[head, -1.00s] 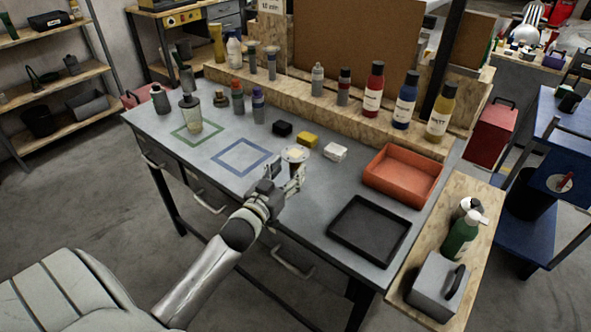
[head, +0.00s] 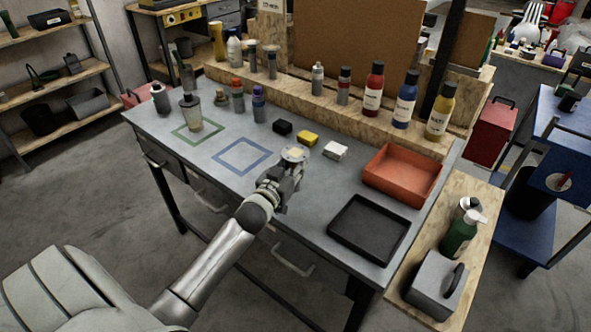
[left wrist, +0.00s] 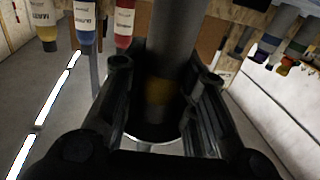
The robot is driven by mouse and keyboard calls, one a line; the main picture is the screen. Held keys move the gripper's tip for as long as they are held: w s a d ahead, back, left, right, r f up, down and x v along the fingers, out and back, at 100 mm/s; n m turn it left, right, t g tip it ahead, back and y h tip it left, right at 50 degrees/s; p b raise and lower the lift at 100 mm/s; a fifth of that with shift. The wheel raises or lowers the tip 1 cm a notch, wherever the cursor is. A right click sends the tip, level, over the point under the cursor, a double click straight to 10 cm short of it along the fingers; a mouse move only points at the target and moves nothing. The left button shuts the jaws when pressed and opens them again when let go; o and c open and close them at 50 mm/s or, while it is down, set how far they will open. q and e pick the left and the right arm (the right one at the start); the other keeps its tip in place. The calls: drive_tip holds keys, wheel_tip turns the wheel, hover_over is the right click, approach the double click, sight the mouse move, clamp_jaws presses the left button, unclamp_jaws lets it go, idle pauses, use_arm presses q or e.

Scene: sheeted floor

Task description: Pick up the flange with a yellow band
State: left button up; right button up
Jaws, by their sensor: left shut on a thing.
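The flange (head: 295,153) shows in the head view as a pale round disc at the middle of the grey worktable. In the left wrist view the flange (left wrist: 159,92) is a grey cylinder with a dull yellow band, and a disc rim shows below it. My left gripper (head: 289,172) is shut on the flange, with a finger (left wrist: 165,85) on each side of the banded stem. The gripper hides the flange's lower part in the head view, so I cannot tell whether it touches the table. My right gripper is not in view.
Small black, yellow (head: 307,138) and white (head: 334,151) blocks stand just behind the flange. A black tray (head: 368,231) and a red-orange bin (head: 377,181) are to the right. Bottles line the wooden ledge behind. The blue outlined square (head: 241,156) is empty.

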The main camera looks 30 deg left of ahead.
use_arm(q)
clamp_jaws()
drive_tip(key=shift+r, duration=0.15)
